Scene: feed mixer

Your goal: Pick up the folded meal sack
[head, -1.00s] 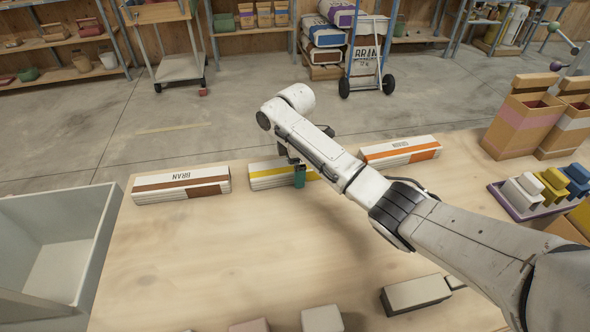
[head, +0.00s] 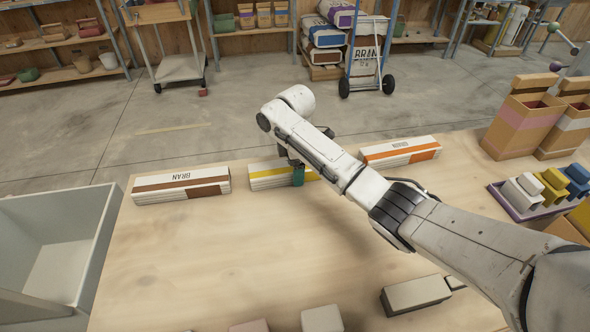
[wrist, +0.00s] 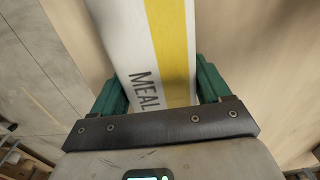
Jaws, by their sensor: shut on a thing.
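The folded meal sack (head: 266,176) is white with a yellow stripe and lies on the table's far side, between two other folded sacks. My arm hides part of it in the head view. In the wrist view the meal sack (wrist: 160,55) shows the word MEAL and lies between the two green fingers. My gripper (wrist: 160,90) is shut on the sack, one finger at each long side. In the head view my gripper (head: 298,177) points down at the sack, with one green finger showing. I cannot see a gap between sack and table.
A bran sack (head: 181,185) with a brown stripe lies to the left, and an orange-striped sack (head: 400,151) to the right. A grey open bin (head: 100,235) stands at the left. The table's middle (head: 250,255) is clear. A purple tray (head: 507,205) holds coloured scoop-like pieces at the right.

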